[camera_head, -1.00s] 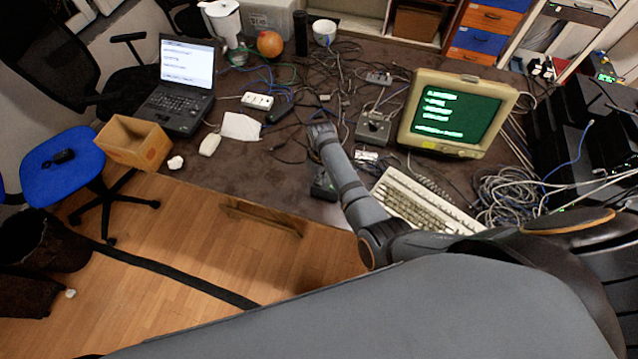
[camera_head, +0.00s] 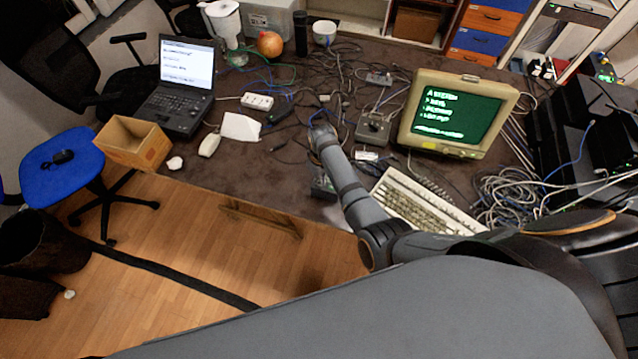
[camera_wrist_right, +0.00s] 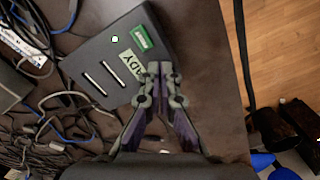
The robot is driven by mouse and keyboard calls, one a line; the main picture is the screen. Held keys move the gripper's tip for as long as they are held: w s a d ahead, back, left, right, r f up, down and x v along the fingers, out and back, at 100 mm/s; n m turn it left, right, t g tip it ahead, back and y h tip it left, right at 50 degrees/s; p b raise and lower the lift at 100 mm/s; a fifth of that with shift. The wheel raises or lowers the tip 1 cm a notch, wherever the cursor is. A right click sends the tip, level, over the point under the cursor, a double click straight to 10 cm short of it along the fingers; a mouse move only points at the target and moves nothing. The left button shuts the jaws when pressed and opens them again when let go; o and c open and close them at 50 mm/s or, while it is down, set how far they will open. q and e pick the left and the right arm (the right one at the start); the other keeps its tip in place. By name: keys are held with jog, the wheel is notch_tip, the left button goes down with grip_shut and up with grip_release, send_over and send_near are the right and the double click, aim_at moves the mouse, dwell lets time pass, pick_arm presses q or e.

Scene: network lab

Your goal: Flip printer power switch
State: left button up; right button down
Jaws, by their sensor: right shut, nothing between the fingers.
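A black box (camera_wrist_right: 95,75) with two pale slots, a label ending in "ADY" (camera_wrist_right: 131,66), a green switch-like part (camera_wrist_right: 141,38) and a small bright dot (camera_wrist_right: 115,39) fills the upper left of the right wrist view. In the head view what looks like the same box (camera_head: 321,187) sits at the table's front edge, partly behind my right arm. My right gripper (camera_wrist_right: 161,70) is shut and empty, its tips over the box edge beside the label, below the green part. I cannot tell whether they touch. My left gripper is not in view.
A beige monitor (camera_head: 458,112) with green text and a keyboard (camera_head: 425,203) stand right of my arm. Loose cables (camera_head: 515,195) lie farther right. A laptop (camera_head: 180,85) and a cardboard box (camera_head: 133,143) are at the left. The brown table (camera_head: 230,178) is bare near its front-left edge.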

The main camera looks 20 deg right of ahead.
jog(key=shift+r+p, duration=2.35)
jog(key=shift+p, duration=0.05)
jog(key=shift+r+p, duration=0.4)
jog(key=shift+r, duration=0.65)
